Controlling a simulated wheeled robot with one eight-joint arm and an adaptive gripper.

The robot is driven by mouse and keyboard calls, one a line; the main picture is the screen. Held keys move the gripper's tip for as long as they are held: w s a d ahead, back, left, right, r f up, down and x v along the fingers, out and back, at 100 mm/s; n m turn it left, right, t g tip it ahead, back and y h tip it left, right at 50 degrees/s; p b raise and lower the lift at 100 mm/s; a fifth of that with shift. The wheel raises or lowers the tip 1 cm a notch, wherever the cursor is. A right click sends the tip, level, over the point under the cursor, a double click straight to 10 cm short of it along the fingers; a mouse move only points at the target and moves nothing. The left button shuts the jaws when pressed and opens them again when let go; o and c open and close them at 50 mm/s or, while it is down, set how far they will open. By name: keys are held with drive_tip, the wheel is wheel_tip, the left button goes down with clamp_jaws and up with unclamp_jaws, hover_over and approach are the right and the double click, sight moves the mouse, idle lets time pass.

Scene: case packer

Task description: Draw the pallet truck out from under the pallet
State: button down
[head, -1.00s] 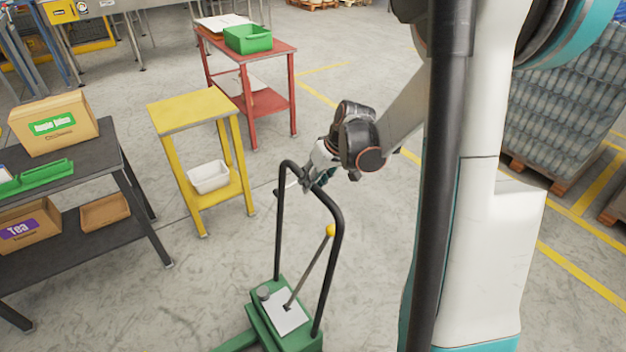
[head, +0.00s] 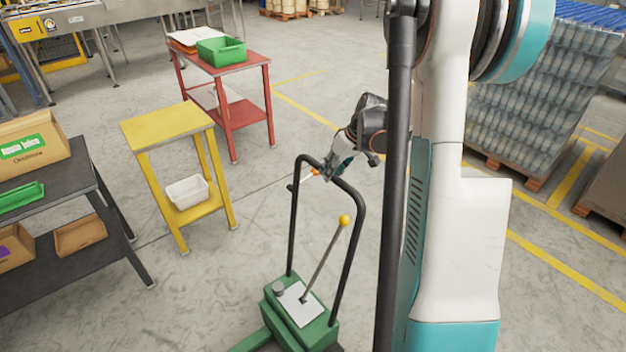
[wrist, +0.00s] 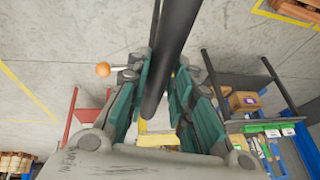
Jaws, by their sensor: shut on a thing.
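The pallet truck stands at the bottom middle of the head view, with a green body (head: 303,318), a black looped handle (head: 352,245) and a thin lever with a yellow knob (head: 344,220). My gripper (head: 335,170) is at the top of the handle loop. In the wrist view the black handle bar (wrist: 172,55) runs between the fingers of my gripper (wrist: 163,85), which are shut on it. The green forks run out of the head view at the bottom, so their ends are hidden. The pallet over the forks is not in view.
A yellow stand (head: 168,126) with a white bin (head: 187,192) stands left of the truck. A dark shelf (head: 82,180) with cartons is at the far left, and a red cart (head: 222,68) is behind. Wrapped bottle pallets (head: 530,95) stand right. Open floor lies between.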

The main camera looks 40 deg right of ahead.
drive_tip(key=shift+d, duration=0.25)
drive_tip(key=shift+d, duration=0.1)
drive_tip(key=c, duration=1.4)
unclamp_jaws()
drive_tip(key=v, duration=1.2)
drive_tip(key=shift+w+d, duration=0.1)
